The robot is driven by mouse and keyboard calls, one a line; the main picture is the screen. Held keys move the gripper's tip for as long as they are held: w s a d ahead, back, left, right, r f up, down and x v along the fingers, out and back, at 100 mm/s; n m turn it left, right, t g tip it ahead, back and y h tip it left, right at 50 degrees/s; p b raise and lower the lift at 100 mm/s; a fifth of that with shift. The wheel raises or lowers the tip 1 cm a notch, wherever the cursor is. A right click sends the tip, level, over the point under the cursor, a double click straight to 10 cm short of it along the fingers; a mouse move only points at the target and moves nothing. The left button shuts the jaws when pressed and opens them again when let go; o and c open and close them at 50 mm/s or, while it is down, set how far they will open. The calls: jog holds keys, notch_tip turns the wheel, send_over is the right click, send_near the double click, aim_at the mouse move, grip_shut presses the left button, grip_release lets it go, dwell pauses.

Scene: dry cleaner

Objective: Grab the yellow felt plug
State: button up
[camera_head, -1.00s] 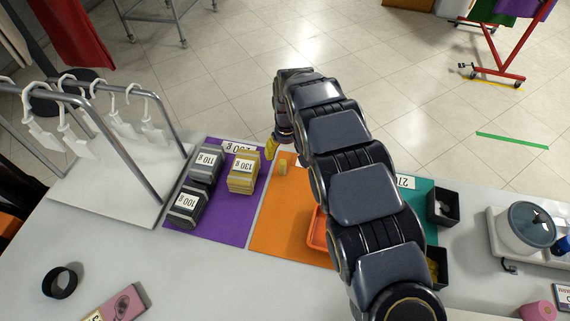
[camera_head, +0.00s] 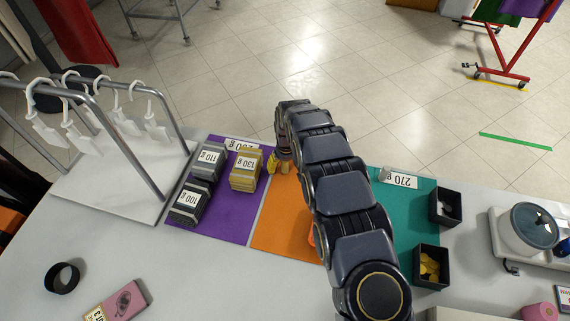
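A small yellow cylinder (camera_head: 284,168), which looks like the yellow felt plug, stands on the orange mat (camera_head: 277,225) near its far edge. My gripper (camera_head: 277,164) points down right at the plug. My arm covers much of the orange mat.
Left on a purple mat (camera_head: 225,212) stand dark weight blocks (camera_head: 188,203) and a yellow 130 g block (camera_head: 246,171), close to my gripper. Right are a teal mat (camera_head: 412,221) and black bins, one with yellow pieces (camera_head: 429,267). A hanger rack (camera_head: 130,150) stands far left.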

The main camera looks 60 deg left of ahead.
jog(key=c, duration=0.7)
